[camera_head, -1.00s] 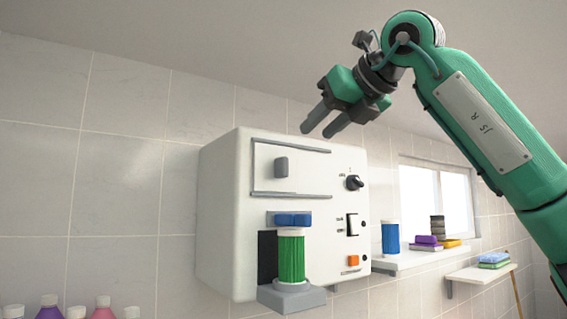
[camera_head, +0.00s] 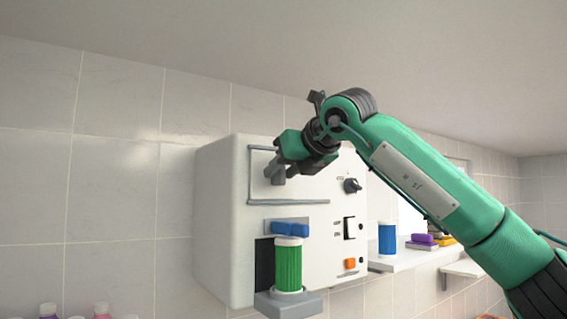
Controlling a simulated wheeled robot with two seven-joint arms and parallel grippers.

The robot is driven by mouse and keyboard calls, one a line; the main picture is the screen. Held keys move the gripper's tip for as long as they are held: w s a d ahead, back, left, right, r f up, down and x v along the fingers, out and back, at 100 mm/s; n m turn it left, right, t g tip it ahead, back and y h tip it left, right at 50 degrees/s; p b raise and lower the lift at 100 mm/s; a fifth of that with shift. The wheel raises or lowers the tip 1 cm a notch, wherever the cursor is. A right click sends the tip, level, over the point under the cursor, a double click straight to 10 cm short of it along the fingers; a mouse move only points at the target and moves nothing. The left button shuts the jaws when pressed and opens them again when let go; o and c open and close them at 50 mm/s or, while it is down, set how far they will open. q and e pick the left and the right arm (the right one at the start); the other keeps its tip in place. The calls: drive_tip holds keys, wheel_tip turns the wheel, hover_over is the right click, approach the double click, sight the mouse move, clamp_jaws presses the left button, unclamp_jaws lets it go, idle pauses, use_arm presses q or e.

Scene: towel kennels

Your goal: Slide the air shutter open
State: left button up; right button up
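The air shutter (camera_head: 258,182) is a pale plate between two dark horizontal rails, high on the front of the white wall box (camera_head: 222,220). Its small grey handle is mostly hidden behind my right gripper (camera_head: 274,174). The gripper's grey fingers point down and left at the handle's place, over the left part of the shutter. Whether they touch or clasp the handle I cannot tell. My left gripper is not in view.
Below on the box are a black knob (camera_head: 352,186), a rocker switch (camera_head: 349,228), an orange button (camera_head: 350,263) and a green cylinder (camera_head: 288,267) under a blue bar (camera_head: 290,229). A blue cylinder (camera_head: 388,239) stands on the sill at right.

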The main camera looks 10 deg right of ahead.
drive_tip(key=shift+w+f, duration=0.1)
drive_tip(key=shift+w, duration=0.05)
clamp_jaws()
drive_tip(key=w+d, duration=0.1)
drive_tip(key=d, duration=0.2)
drive_tip(key=w+d, duration=0.1)
drive_tip(key=d, duration=0.2)
drive_tip(key=w+d, duration=0.1)
drive_tip(key=d, duration=0.2)
drive_tip(key=shift+w+d, duration=0.3)
drive_tip(key=shift+w, duration=0.1)
drive_tip(key=shift+s+a, duration=0.1)
drive_tip(key=shift+a, duration=0.1)
drive_tip(key=shift+c, duration=0.5)
unclamp_jaws()
drive_tip(key=shift+d, duration=0.15)
drive_tip(key=shift+o, duration=0.5)
drive_tip(key=shift+d, duration=0.1)
